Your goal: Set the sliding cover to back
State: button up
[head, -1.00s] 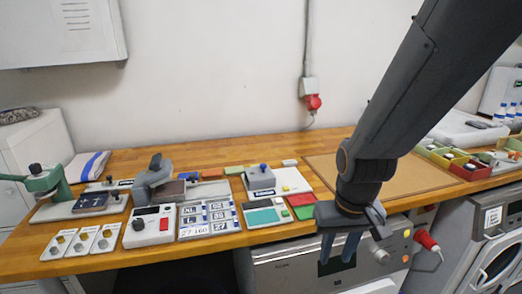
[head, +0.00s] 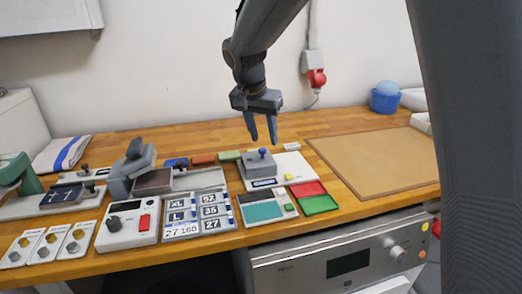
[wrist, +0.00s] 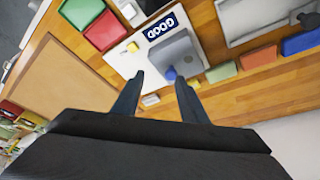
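The sliding cover (head: 258,165) is a grey block with a blue knob (head: 263,153) on top. It sits on the left part of a white base plate (head: 297,165). In the wrist view the cover (wrist: 180,50) lies beside a dark blue label reading GOOD (wrist: 160,27), which is uncovered; in the head view this label is at the cover's front edge. My gripper (head: 262,138) hangs above the cover, fingers down, apart and empty. In the wrist view the knob (wrist: 171,74) appears between the fingertips, closer to the right one; I cannot tell the remaining height gap.
Left of the cover stand a grey lever press (head: 130,170) and a control box with a red switch (head: 128,222). Red and green trays (head: 318,203) lie to the right front. Small coloured blocks (head: 203,158) lie behind. A brown mat (head: 375,160) is bare.

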aim_at(262, 149)
jog(key=shift+m, duration=0.5)
jog(key=shift+w+a+f+p, duration=0.1)
jog(key=shift+w+f+p, duration=0.15)
jog(key=shift+w+f, duration=0.65)
jog(key=shift+w+f+p, duration=0.3)
jog(key=shift+w+f, duration=0.3)
jog(key=shift+f, duration=0.55)
jog(key=shift+w+a+f+p, duration=0.1)
jog(key=shift+w+f+p, duration=0.15)
jog(key=shift+w+f, duration=0.65)
jog(key=shift+s+f, duration=0.1)
jog(key=shift+s, duration=0.05)
grip_shut()
